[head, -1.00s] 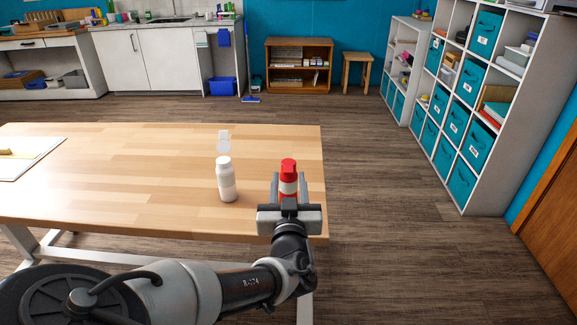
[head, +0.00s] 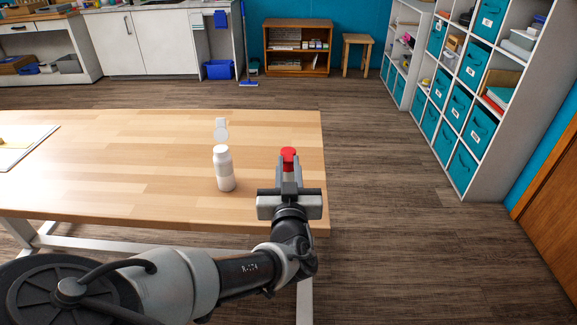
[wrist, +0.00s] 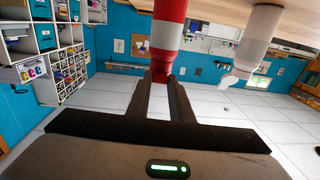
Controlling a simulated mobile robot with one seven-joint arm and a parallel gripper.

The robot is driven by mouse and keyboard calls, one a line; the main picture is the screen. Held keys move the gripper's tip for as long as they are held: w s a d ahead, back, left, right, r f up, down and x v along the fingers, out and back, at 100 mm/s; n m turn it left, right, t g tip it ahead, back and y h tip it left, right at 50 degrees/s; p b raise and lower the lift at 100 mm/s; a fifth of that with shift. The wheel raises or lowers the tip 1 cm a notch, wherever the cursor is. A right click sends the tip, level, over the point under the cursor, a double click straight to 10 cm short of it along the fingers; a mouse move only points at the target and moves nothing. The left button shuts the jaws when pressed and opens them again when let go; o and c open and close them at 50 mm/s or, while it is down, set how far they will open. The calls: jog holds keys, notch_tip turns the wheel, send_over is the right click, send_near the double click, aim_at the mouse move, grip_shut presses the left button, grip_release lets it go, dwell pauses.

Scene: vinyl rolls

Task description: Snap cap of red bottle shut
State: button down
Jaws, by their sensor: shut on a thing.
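The red bottle (head: 288,154), red with a white band, stands upright near the table's right edge. Its red top shows beyond my fingertips in the head view, and my fingers hide much of its body. My gripper (head: 288,166) is at the top of this bottle. In the wrist view, which is upside down, the red bottle (wrist: 167,32) hangs from the top edge, and the fingertips (wrist: 162,79) meet at its small red cap end (wrist: 160,70). The gripper is shut on the red bottle at that end. Whether the cap is closed cannot be told.
A white bottle (head: 223,169) stands to the left, its flip cap (head: 221,128) raised open behind it. It also shows in the wrist view (wrist: 258,35). The wooden table (head: 120,170) is mostly clear. A white board (head: 22,148) lies at far left.

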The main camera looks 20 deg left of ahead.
notch_tip(320, 180, up, 2)
jog(key=g+p, duration=0.1)
jog(key=p, duration=0.3)
jog(key=shift+w+p, duration=0.1)
jog(key=shift+p, duration=0.2)
jog(key=g+p, duration=0.1)
jog(key=p, duration=0.2)
jog(key=shift+w+r+h, duration=0.15)
jog(key=shift+r+h, duration=0.15)
jog(key=shift+r, duration=0.1)
jog(key=shift+g+p, duration=0.6)
jog(key=shift+p, duration=0.2)
jog(key=shift+a+f, duration=0.1)
jog(key=shift+f, duration=0.1)
jog(key=c, duration=1.6)
grip_release()
jog(key=shift+o, duration=0.2)
jog(key=shift+r, duration=0.1)
